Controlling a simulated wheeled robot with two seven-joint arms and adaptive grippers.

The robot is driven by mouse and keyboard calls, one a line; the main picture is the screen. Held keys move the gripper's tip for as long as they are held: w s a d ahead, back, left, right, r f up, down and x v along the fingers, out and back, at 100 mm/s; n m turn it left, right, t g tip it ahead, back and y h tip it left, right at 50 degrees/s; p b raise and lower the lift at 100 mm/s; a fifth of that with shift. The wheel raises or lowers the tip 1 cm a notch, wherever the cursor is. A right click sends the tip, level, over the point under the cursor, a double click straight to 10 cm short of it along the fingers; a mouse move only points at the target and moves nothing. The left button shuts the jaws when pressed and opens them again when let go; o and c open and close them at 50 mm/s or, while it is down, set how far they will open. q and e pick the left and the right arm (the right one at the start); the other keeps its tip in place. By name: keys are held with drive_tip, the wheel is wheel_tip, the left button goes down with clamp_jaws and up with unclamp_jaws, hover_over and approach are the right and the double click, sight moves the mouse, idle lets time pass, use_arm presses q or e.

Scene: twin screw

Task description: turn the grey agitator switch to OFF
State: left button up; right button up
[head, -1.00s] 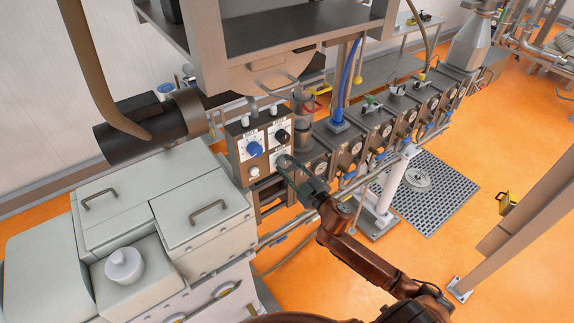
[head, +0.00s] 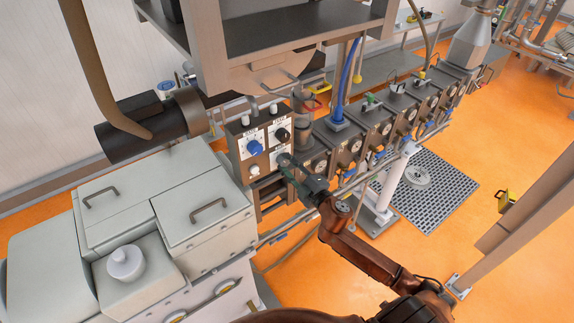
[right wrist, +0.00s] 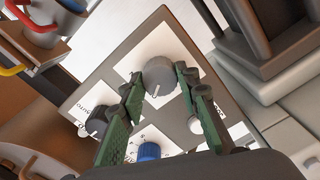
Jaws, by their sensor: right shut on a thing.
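The grey agitator switch (right wrist: 159,77) is a round knob on a white plate of the control panel (head: 237,150). In the right wrist view, the two green-padded fingers of my right gripper (right wrist: 160,82) are on either side of it, shut on it. In the head view, my right gripper (head: 287,163) reaches the panel's lower right corner and covers most of this switch. I cannot read the switch's position or label. My left gripper is not in view.
The panel also carries a blue knob (head: 255,147), a black knob (head: 282,135) and a white knob (head: 254,170). In the right wrist view, the blue knob (right wrist: 148,151) and black knob (right wrist: 97,122) lie close to the fingers. Machine blocks with gauges (head: 355,146) stand to the right.

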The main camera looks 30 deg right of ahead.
drive_tip(key=o, duration=1.2)
drive_tip(key=shift+c, duration=0.2)
drive_tip(key=s+d, duration=0.1)
drive_tip(key=s, duration=1.1)
